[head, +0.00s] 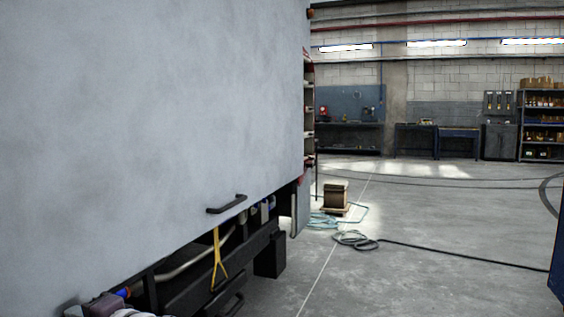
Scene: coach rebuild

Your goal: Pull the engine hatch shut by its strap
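The engine hatch (150,110) is a large plain grey panel filling the left half of the head view. Its lower edge slants up to the right, and an open gap shows beneath it. A dark bar handle (227,204) sits near that lower edge. The yellow strap (217,258) hangs down below the handle, in front of the dark frame, and splits into two tails at its lower end. Pipes and engine parts (105,305) show in the gap at the bottom left; the rest of the bay is hidden behind the panel. Neither of my grippers is in view.
The concrete floor (420,280) to the right is largely clear. A hose (355,240) lies coiled there, near a brown spool-like box (336,195). A dark blue object (559,255) cuts in at the right edge. Workbenches (414,138) and shelves (542,125) stand far back.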

